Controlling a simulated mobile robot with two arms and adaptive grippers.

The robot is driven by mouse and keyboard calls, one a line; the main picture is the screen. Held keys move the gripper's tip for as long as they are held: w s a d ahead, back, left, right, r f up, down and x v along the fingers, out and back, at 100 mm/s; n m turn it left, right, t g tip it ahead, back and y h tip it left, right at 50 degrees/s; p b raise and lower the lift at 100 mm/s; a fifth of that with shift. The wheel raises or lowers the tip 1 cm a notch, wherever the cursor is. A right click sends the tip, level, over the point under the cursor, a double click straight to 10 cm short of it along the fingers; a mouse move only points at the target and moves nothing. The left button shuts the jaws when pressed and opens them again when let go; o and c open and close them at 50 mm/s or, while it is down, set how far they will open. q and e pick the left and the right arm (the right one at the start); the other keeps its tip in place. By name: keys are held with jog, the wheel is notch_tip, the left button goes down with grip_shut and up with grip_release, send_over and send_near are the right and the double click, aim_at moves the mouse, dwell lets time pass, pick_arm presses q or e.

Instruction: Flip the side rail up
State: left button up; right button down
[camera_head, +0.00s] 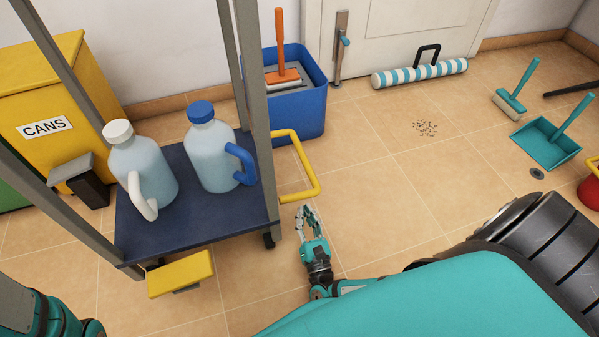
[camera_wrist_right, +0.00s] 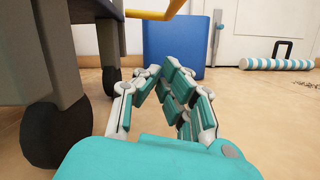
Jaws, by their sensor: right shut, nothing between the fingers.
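The side rail (camera_head: 316,180) is a yellow U-shaped bar on the right side of a grey-framed cart with a dark blue shelf (camera_head: 205,235). It sticks out sideways, roughly level, a little below the shelf's height in the picture. Part of it shows at the top of the right wrist view (camera_wrist_right: 155,15). My right gripper (camera_head: 307,212) is shut and empty, just in front of the rail's near arm. In the wrist view its fingers (camera_wrist_right: 160,72) appear below the rail with no clear contact. My left gripper is out of view.
A white-capped jug (camera_head: 145,170) and a blue-capped jug (camera_head: 213,155) stand on the shelf. A yellow pedal (camera_head: 180,274) is at the cart's front. A blue bin (camera_head: 300,112) stands behind the rail. Dark wheels (camera_wrist_right: 58,130) are left of my right gripper. Floor to its right is clear.

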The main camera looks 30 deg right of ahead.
jog(key=w+d+r+b, duration=0.4)
jog(key=w+r, duration=0.2)
jog(key=w, duration=0.2)
jog(key=shift+w, duration=0.35)
jog(key=shift+r, duration=0.1)
jog(key=shift+d+r+n+p, duration=0.15)
jog(key=shift+r+n+p, duration=0.1)
jog(key=shift+n+p, duration=0.25)
